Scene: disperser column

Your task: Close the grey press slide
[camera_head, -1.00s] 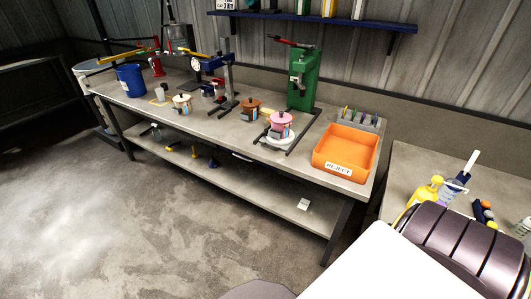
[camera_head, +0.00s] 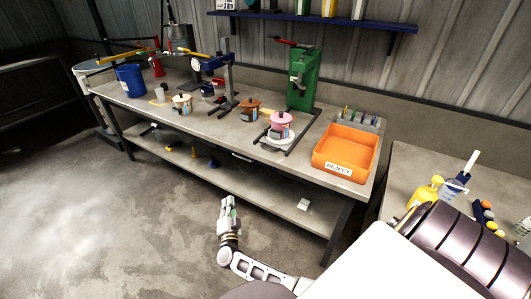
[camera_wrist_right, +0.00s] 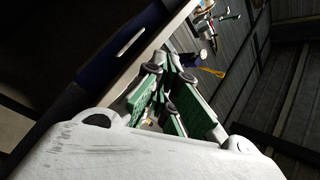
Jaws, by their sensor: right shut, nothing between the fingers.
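A grey press (camera_head: 180,40) stands at the back left of the workbench. Its slide is too small to make out, so I cannot tell how far open it is. A blue press with a grey column (camera_head: 228,75) and a green press with a red lever (camera_head: 303,78) stand farther right. My right gripper (camera_head: 228,203) is in front of the bench, well away from the presses, shut and empty. Its green-padded fingers also show in the right wrist view (camera_wrist_right: 168,68). My left gripper is out of view.
The workbench (camera_head: 218,128) holds a blue bucket (camera_head: 130,79), several lidded pots and an orange reject bin (camera_head: 345,152). A lower shelf (camera_head: 260,188) runs beneath. A second table with bottles is at right. The floor at left is clear.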

